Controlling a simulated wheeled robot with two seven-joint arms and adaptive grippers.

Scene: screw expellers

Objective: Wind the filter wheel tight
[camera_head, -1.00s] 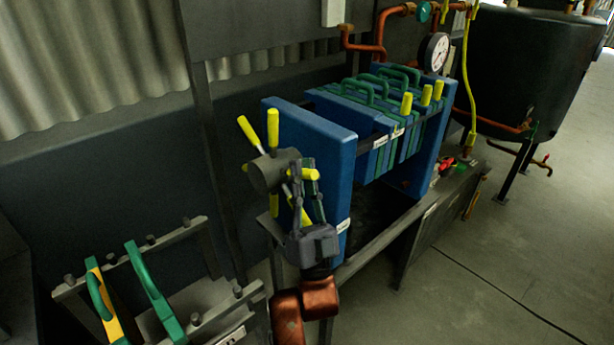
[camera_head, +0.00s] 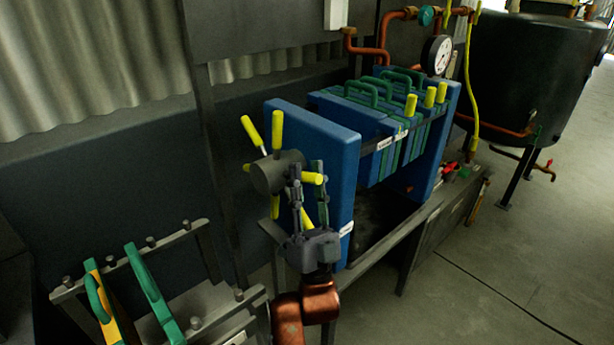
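The filter wheel (camera_head: 272,174) is a dark grey hub with several yellow handles, at the left end of the blue filter press (camera_head: 318,150). Two handles point up, one points right and another points down. My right gripper (camera_head: 307,168) is in front of the hub, pointing up, its two dark fingers apart. The right-pointing yellow handle (camera_head: 313,178) shows at the fingers, and the lower handle (camera_head: 306,216) shows between them further down. Whether the fingers touch a handle I cannot tell. My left gripper is out of view.
A grey rack (camera_head: 180,240) with green-handled plates, one yellow, stands at the lower left. Copper pipes and a pressure gauge (camera_head: 437,55) are behind the press. A dark tank (camera_head: 530,75) stands at the upper right. The floor (camera_head: 500,260) at right is mostly clear.

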